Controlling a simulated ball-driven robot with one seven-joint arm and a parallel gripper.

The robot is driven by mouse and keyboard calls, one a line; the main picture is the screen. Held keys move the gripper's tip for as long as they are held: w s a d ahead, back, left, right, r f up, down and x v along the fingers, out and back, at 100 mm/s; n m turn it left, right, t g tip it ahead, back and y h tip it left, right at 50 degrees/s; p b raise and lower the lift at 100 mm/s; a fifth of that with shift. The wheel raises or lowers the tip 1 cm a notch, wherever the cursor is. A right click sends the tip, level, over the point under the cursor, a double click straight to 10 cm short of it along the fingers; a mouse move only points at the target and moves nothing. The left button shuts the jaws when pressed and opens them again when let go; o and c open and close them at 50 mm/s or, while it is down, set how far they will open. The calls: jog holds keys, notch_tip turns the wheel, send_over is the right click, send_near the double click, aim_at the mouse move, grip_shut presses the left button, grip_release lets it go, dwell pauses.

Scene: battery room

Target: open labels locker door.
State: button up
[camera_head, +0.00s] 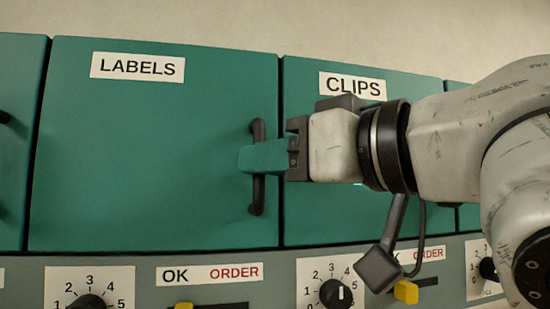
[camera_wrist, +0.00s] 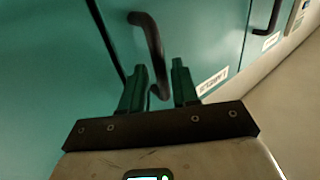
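The labels locker door (camera_head: 150,150) is a teal panel with a white LABELS sign (camera_head: 137,67). It looks closed, about level with the door beside it. Its dark vertical bar handle (camera_head: 257,205) is near its right edge; the handle also shows in the wrist view (camera_wrist: 150,42). My gripper (camera_head: 258,158), with teal fingers, reaches in from the right across the handle's middle. In the wrist view my gripper (camera_wrist: 160,75) has its fingers apart, with the bar running down between or just beyond them. Whether a finger touches the bar cannot be told.
The clips locker door (camera_head: 340,215) adjoins on the right, partly hidden by my arm. Another teal door (camera_head: 18,160) stands at the left. Below runs a grey panel with dials (camera_head: 336,293) and yellow sliders (camera_head: 405,292). A bare wall (camera_head: 300,25) rises above.

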grip_shut()
jog(key=shift+s, duration=0.1)
dwell(0.4)
